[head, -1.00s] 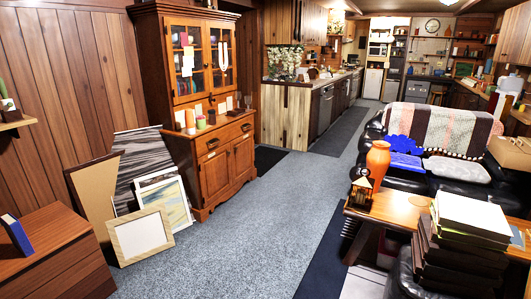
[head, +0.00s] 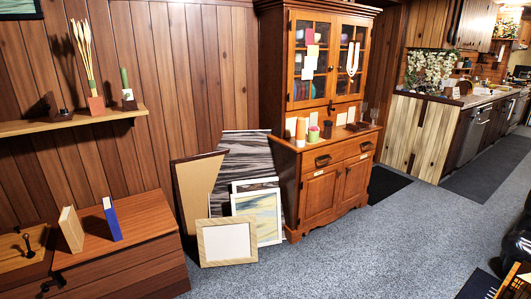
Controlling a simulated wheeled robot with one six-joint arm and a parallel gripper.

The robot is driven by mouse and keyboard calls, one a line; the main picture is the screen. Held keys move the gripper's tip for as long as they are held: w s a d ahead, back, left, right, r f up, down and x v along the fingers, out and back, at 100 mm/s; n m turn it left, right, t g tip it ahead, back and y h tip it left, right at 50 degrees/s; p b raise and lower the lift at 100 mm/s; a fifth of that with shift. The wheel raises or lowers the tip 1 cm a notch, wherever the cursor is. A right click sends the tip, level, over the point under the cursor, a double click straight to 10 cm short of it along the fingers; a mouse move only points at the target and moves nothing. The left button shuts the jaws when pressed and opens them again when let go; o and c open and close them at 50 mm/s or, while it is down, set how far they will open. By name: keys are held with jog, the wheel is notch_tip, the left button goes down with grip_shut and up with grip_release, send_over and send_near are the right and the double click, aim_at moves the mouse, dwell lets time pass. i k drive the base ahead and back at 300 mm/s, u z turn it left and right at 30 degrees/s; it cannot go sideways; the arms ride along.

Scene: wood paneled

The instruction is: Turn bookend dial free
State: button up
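My gripper is not in view. No bookend or dial can be told for certain. A tan upright block or book (head: 71,229) and a blue book (head: 112,219) stand a little apart on the low wooden chest (head: 150,218) at lower left. Left of them is a flat wooden piece (head: 36,262) with a small dark knob-like part (head: 16,254); its details are too small to tell. On the wall shelf (head: 70,119) above, a small dark object (head: 62,112) stands left of a reddish block (head: 96,106) with tall pale stalks. A green object (head: 126,86) stands at the shelf's right end.
Picture frames (head: 227,243) and panels lean on the wall between chest and tall wooden cabinet (head: 322,190). Candles and cups stand on the cabinet's ledge. Grey carpet (head: 350,250) is clear in front. A kitchen counter (head: 430,128) is at right; a dark seat edge (head: 515,240) shows at far right.

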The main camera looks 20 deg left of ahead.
aim_at(64, 111)
jog(key=u, duration=0.95)
jog(key=i, duration=1.2)
jog(key=u, duration=0.85)
jog(key=i, duration=1.4)
jog(key=u, duration=0.45)
